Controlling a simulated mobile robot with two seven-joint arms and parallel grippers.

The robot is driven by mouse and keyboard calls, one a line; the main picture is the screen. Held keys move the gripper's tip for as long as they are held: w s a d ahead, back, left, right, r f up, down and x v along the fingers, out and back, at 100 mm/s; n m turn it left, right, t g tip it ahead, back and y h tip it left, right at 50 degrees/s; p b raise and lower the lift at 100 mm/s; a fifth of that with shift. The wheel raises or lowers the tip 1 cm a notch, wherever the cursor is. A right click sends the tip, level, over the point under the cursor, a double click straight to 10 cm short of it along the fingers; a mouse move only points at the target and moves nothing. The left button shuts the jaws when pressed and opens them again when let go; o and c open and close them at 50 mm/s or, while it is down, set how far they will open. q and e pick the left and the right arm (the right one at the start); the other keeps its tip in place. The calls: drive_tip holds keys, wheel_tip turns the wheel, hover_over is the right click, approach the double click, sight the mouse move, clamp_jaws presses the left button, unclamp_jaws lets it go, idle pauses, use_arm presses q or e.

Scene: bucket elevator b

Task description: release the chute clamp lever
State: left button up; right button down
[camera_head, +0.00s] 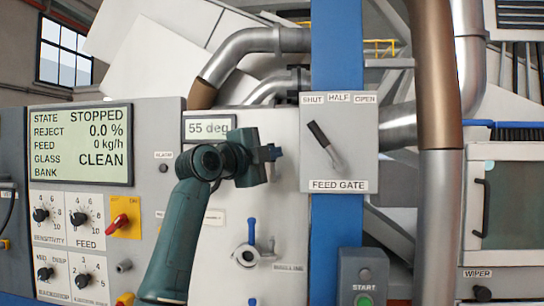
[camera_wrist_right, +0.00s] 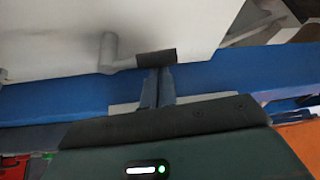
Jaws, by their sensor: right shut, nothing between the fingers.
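No readable label names the chute clamp lever. In the wrist view a lever with a grey arm and a black grip (camera_wrist_right: 156,58) shows just beyond my fingertips; I cannot tell whether they touch it, or which lever of the head view it is. My right gripper (camera_head: 273,154) is shut and empty, in front of the pale machine panel, left of the feed gate plate; its fingers also show in the wrist view (camera_wrist_right: 158,82). Below it is a round fitting (camera_head: 246,257) with a blue handle (camera_head: 251,231). My left gripper is not in view.
The FEED GATE lever (camera_head: 319,135) has a black grip tilted up-left, near SHUT. A blue column (camera_head: 336,45) stands behind it. The display (camera_head: 80,145) reads STOPPED, and a smaller one (camera_head: 208,128) reads 55 deg. A green-button START box (camera_head: 363,278) is at lower right.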

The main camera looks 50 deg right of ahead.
drive_tip(key=shift+w+a+f+n+t+h, duration=0.15)
drive_tip(key=shift+w+a+n+t+h, duration=0.2)
drive_tip(key=shift+n, duration=0.4)
drive_tip(key=shift+w+f+n+t+h, duration=0.1)
drive_tip(key=shift+w+n+h, duration=0.3)
drive_tip(key=shift+n, duration=0.3)
drive_tip(key=shift+w+a+f+n+t+h, duration=0.2)
drive_tip(key=shift+w+n, duration=0.25)
drive_tip(key=shift+n, duration=0.3)
